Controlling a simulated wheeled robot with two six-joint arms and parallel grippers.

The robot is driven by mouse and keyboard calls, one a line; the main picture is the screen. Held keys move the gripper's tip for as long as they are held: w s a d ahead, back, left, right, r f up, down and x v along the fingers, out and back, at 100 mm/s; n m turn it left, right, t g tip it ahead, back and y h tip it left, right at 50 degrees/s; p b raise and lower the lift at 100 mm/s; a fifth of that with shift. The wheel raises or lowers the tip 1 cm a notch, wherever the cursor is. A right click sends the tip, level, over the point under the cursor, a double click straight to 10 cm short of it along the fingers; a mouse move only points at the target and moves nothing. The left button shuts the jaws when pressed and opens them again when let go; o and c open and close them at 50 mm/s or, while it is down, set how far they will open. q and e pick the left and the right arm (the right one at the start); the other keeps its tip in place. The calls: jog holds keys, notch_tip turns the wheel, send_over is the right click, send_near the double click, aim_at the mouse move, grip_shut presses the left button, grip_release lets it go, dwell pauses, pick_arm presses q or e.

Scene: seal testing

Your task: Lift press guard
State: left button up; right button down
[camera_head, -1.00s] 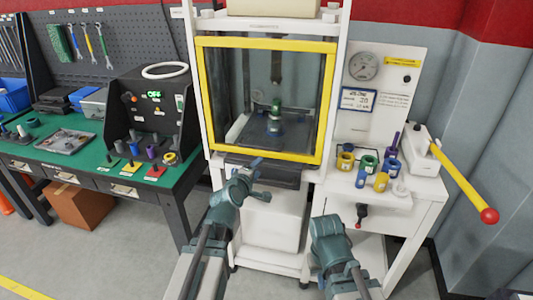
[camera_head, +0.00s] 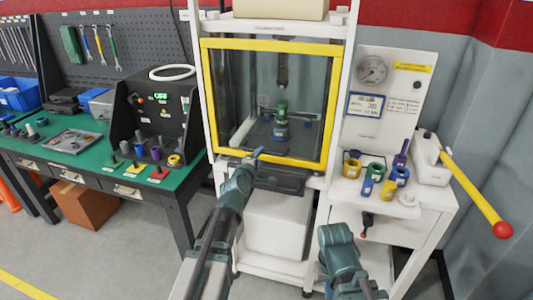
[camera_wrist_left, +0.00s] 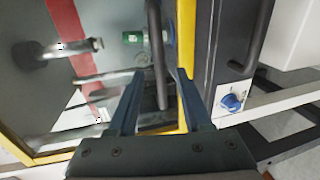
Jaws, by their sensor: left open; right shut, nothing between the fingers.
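The press guard (camera_head: 268,45) is a clear panel in a yellow frame on the front of the white press, and it is down. My left gripper (camera_head: 254,157) is at its lower edge, left of centre. In the left wrist view my left gripper (camera_wrist_left: 153,78) is open, with a dark bar (camera_wrist_left: 158,60) like a handle between its fingers, beside the yellow frame (camera_wrist_left: 187,40). Contact cannot be told. Behind the panel a green and blue piece (camera_head: 281,122) stands under the ram. My right gripper (camera_head: 336,236) is low in front of the press cart, empty; its fingertips are hard to make out.
A dark drawer (camera_head: 280,180) with a handle sits just below the guard. Right of the press are coloured rings and cylinders (camera_head: 370,172), a gauge (camera_head: 372,70) and a yellow lever (camera_head: 470,190) with a red knob. A green-topped bench (camera_head: 70,160) stands left.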

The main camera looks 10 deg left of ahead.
aim_at(264, 152)
pick_arm(q)
jog(key=b+x, duration=0.1)
jog(key=x, duration=0.4)
jog(key=shift+w+f, duration=0.1)
jog(key=shift+w, duration=0.15)
grip_shut()
dwell(1.1)
